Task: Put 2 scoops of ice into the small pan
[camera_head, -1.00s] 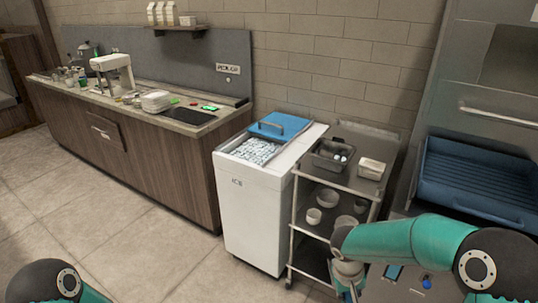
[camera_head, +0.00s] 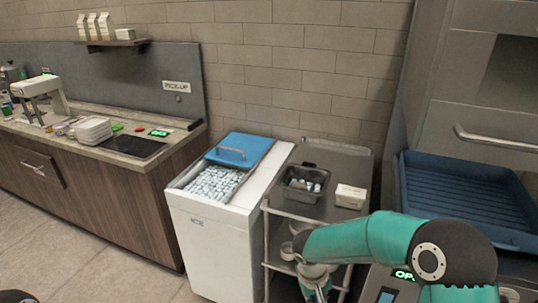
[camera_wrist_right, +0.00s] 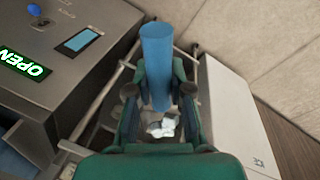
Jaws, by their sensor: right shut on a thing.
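The ice bin (camera_head: 210,235) is a white chest marked ICE with its blue lid (camera_head: 240,150) slid to the back. Ice cubes (camera_head: 215,184) show in its open front. The small pan (camera_head: 290,195), dark grey, stands on the cart top right of the bin, with some pale cubes in it. My right gripper (camera_head: 315,287) is low in front of the cart. In the right wrist view it (camera_wrist_right: 158,98) is shut on a blue cylindrical handle (camera_wrist_right: 157,55). Pale lumps (camera_wrist_right: 163,127) show beyond the fingers; I cannot tell whether a scoop holds them.
A white container (camera_head: 350,196) stands on the cart (camera_head: 325,212) right of the pan. A machine with a blue tray (camera_head: 465,195) and a lit OPEN sign (camera_wrist_right: 25,65) is at the right. The counter (camera_head: 95,160) is left of the bin.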

